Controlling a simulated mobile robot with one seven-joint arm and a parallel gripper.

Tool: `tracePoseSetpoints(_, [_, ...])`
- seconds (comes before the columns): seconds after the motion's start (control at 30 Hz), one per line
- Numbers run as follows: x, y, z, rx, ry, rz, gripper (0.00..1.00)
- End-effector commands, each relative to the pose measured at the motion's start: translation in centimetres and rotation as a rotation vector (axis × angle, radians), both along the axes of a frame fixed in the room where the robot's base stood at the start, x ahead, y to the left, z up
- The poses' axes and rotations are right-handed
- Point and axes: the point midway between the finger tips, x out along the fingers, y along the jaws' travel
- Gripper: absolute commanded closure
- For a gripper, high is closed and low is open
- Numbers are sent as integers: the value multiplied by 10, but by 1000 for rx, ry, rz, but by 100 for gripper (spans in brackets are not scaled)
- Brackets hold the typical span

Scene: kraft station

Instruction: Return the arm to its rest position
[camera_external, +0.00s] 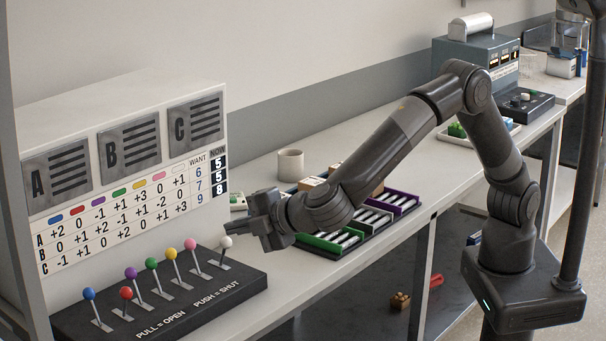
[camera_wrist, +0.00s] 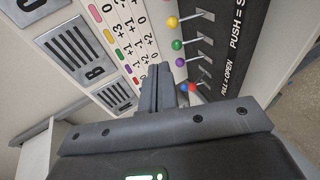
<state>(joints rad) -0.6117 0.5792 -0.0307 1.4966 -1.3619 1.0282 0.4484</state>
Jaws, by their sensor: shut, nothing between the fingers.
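My gripper (camera_external: 246,222) is shut and empty at the end of my outstretched arm. In the external view it is beside the white-knobbed lever (camera_external: 226,242), at the right end of the lever box (camera_external: 215,296). I cannot tell whether it touches the lever. In the wrist view the shut fingers (camera_wrist: 161,84) point toward the number chart (camera_wrist: 125,30) and the lever row. A yellow knob (camera_wrist: 172,22), a green knob (camera_wrist: 177,44) and a purple knob (camera_wrist: 180,62) show to the right of the fingers. The arm is extended over the bench, away from its base.
The sign board (camera_external: 122,160) with panels A, B and C stands behind the levers. A cup (camera_external: 290,165) and colored trays (camera_external: 372,214) are on the bench near my forearm. A grey machine (camera_external: 476,55) stands at the far right. Space above the bench is open.

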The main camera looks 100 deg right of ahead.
Motion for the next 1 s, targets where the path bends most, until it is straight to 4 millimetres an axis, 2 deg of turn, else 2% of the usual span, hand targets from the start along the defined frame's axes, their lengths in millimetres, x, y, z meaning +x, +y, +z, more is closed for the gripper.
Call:
tracePoseSetpoints(0.17, [-4, -10, 6, 15, 7, -16, 100])
tracePoseSetpoints(0.27, [-15, -35, 17, 52, 29, -54, 100])
tracePoseSetpoints(0.37, [-36, -70, 32, 113, 62, -109, 100])
tracePoseSetpoints(0.5, [-74, -119, 50, 216, 114, -190, 100])
tracePoseSetpoints(0.7, [-137, -177, 66, 370, 173, -289, 100])
tracePoseSetpoints(1.0, [-242, -234, 74, 616, 228, -403, 100])
